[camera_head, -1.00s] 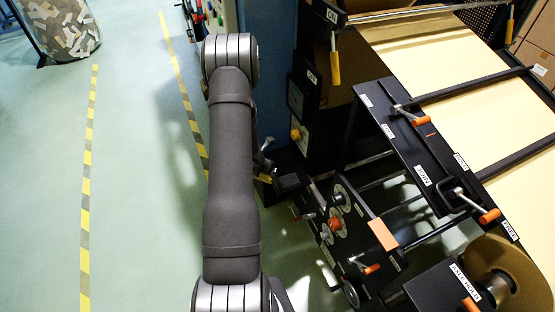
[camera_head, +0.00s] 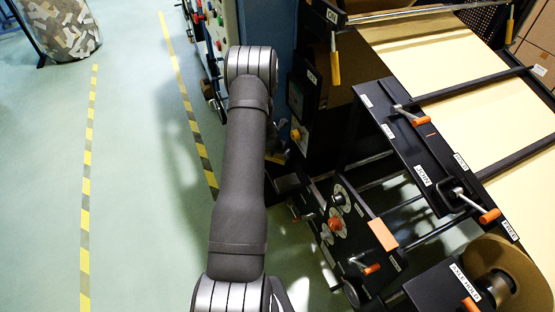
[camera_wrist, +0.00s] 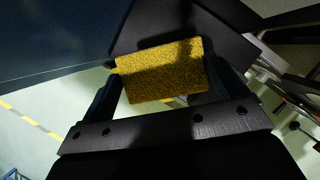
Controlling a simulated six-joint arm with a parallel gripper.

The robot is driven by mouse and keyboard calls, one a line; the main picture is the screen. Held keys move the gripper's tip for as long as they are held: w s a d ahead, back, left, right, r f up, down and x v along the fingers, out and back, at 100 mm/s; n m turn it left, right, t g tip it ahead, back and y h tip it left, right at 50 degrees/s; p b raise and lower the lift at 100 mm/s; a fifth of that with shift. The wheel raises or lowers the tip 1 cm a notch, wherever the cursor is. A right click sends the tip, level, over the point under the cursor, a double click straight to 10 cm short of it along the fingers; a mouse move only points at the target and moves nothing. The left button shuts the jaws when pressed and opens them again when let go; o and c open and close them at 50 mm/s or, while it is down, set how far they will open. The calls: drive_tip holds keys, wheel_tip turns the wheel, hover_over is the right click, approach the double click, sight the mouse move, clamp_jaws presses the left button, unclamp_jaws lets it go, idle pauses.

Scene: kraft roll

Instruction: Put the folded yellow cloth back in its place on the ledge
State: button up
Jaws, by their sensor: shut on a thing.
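The folded yellow cloth (camera_wrist: 160,72) fills the middle of the wrist view, rough-textured and roughly rectangular. My gripper (camera_wrist: 163,80) is shut on it, one dark finger at each side. A dark flat plate (camera_wrist: 228,18), which may be the ledge, shows beyond the cloth. A shadow falls across the cloth's upper part. I cannot tell whether cloth and plate touch. In the head view my arm hides the gripper. A small dim yellowish patch beside the arm may be the cloth.
The machine's side panel with a dial (camera_head: 336,223) and orange-handled levers (camera_head: 417,120) stands right of my arm. A blue cabinet (camera_head: 270,22) is behind. A bin of scraps (camera_head: 62,28) stands far left. The green floor (camera_head: 140,180) at left is clear.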

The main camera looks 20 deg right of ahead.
drive_tip(key=shift+w+d, duration=0.6)
drive_tip(key=shift+d, duration=0.15)
wheel_tip(320, 180, down, 2)
drive_tip(key=shift+f, duration=2.2)
drive_tip(key=shift+w+d+f, duration=0.1)
drive_tip(key=shift+w+f, duration=0.05)
drive_tip(key=shift+f, duration=0.15)
drive_tip(key=shift+f, duration=0.1)
drive_tip(key=o, duration=0.8)
drive_tip(key=v, duration=1.2)
